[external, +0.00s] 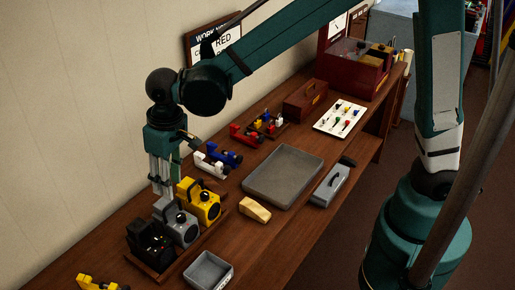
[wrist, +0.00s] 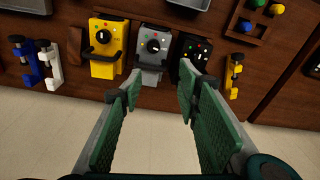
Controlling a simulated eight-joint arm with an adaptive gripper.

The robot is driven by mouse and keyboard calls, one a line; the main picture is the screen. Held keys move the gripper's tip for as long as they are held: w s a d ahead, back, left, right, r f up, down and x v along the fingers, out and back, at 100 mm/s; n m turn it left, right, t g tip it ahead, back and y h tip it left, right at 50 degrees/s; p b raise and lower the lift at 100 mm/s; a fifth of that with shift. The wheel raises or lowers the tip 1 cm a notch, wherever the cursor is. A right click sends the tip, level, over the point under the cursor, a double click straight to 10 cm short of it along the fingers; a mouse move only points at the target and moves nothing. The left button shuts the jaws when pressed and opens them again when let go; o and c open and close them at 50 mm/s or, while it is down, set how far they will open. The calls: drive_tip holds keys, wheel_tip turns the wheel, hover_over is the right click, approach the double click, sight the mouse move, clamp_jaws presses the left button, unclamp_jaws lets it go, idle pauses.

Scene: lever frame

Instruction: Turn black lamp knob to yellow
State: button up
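The black lamp (external: 150,245) stands at the near end of a row of three lamps on a wooden tray. In the wrist view the black lamp (wrist: 193,50) is right of the grey one, with small red, green and yellow marks on its face. Its dark knob is hard to pick out, and its setting cannot be read. My gripper (external: 164,195) points down over the lamp row, near the grey lamp (external: 180,228). In the wrist view my gripper (wrist: 160,82) has its fingers wide apart with nothing between them; the right finger partly covers the black lamp's lower part.
The yellow lamp (external: 200,202) stands beyond the grey one. White and blue clamps (external: 212,162) lie farther along the bench. A grey tray (external: 284,176), a small grey bin (external: 208,270) and a yellowish block (external: 255,210) lie to the right. The wall is close on the left.

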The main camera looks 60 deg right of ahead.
drive_tip(key=s+d+r+t+b, duration=0.1)
drive_tip(key=d+r, duration=0.4)
drive_tip(key=d, duration=0.8)
drive_tip(key=shift+s+r+m+t+b, duration=0.15)
drive_tip(key=shift+s+m+t+b, duration=0.25)
drive_tip(key=shift+s, duration=0.65)
drive_tip(key=w+a+f+g+p, duration=0.1)
drive_tip(key=a+f, duration=0.2)
drive_tip(key=a, duration=0.4)
drive_tip(key=a+f+g+p, duration=0.1)
drive_tip(key=a+f, duration=0.3)
drive_tip(key=a, duration=0.4)
drive_tip(key=w+a+f+n+p, duration=0.1)
drive_tip(key=a+f, duration=0.3)
drive_tip(key=a, duration=0.3)
drive_tip(key=shift+w+a+f+g+h, duration=0.1)
drive_tip(key=shift+w+a+g+h, duration=0.2)
drive_tip(key=shift+w+a+g, duration=0.1)
drive_tip(key=shift+s, duration=0.1)
drive_tip(key=shift+f, duration=0.15)
